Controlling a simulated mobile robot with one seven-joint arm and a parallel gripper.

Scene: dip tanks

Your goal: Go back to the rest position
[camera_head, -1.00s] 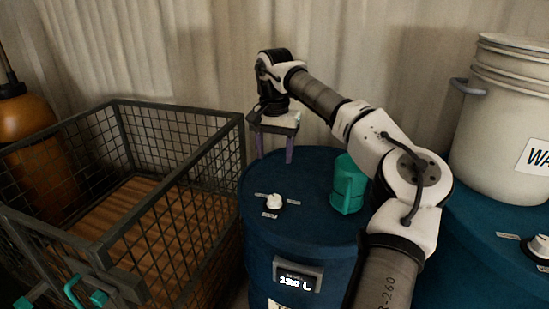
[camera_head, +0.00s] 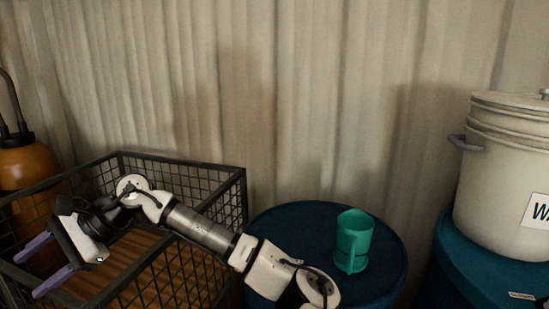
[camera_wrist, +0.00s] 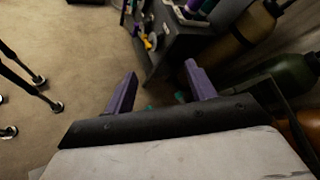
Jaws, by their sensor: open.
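My gripper (camera_head: 42,265) is at the left of the head view, in front of or above the wire crate. Its two purple fingers point to the lower left, spread apart with nothing between them. In the wrist view my gripper (camera_wrist: 155,88) also shows open and empty, with the floor and a dark cabinet beyond the fingers. My arm reaches across the lower middle of the head view, over the crate's right side.
A green mug (camera_head: 354,241) stands on a blue drum (camera_head: 280,228). The wire crate (camera_head: 185,165) is left of it. A white lidded bucket (camera_head: 500,190) stands on a second blue drum at right. An orange tank (camera_head: 25,170) is far left. A dark cabinet (camera_wrist: 175,45) shows in the wrist view.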

